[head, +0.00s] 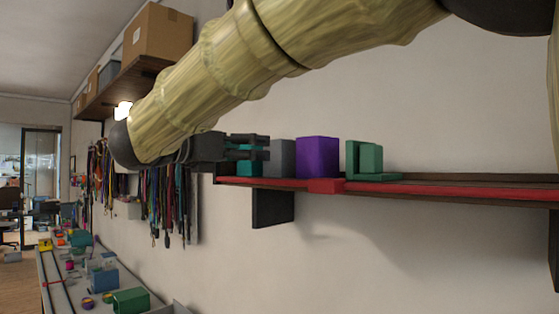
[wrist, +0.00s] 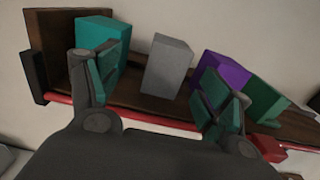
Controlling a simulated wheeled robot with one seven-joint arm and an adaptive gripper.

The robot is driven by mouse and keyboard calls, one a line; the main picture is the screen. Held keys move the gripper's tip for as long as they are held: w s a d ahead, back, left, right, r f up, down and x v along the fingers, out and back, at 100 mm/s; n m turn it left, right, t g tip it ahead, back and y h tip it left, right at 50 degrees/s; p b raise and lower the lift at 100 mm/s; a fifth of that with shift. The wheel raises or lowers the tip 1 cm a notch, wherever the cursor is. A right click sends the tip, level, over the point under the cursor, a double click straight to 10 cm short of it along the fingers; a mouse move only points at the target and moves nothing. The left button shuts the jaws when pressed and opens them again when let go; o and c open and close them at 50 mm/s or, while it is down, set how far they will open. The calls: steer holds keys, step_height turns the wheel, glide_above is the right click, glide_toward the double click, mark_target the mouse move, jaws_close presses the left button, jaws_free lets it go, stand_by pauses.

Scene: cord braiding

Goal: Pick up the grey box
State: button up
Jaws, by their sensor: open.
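The grey box (head: 283,157) stands upright on a wall shelf in the head view, between a teal box and a purple box. In the wrist view the grey box (wrist: 166,67) stands ahead of my gripper, between its fingers in the picture and touching neither as far as I can see. My gripper (wrist: 164,88) is open and empty. In the head view my gripper (head: 262,148) reaches in from the left, its fingers in front of the teal box.
The teal box (wrist: 98,44) is close to the left finger, the purple box (wrist: 222,71) close to the right one. A green block (head: 370,158) stands further right. The shelf has a red front edge (head: 270,182). Hanging cords (head: 170,205) and a cluttered bench (head: 75,290) are at left.

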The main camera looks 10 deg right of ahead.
mark_target(271, 147)
steer(key=p+x, duration=0.1)
steer(key=x, duration=0.3)
steer(key=shift+d+r+p, duration=0.15)
steer(key=shift+d+p, duration=0.2)
steer(key=shift+d, duration=0.2)
steer(key=shift+w+d, duration=0.15)
steer(key=shift+d+r+p, duration=0.15)
steer(key=shift+d+p, duration=0.05)
steer(key=shift+p, duration=0.15)
steer(key=shift+d+p, duration=0.3)
steer(key=shift+p, duration=0.05)
steer(key=p+x, duration=0.2)
steer(key=x, duration=0.2)
steer(key=shift+f, duration=0.2)
steer(key=c, duration=1.2)
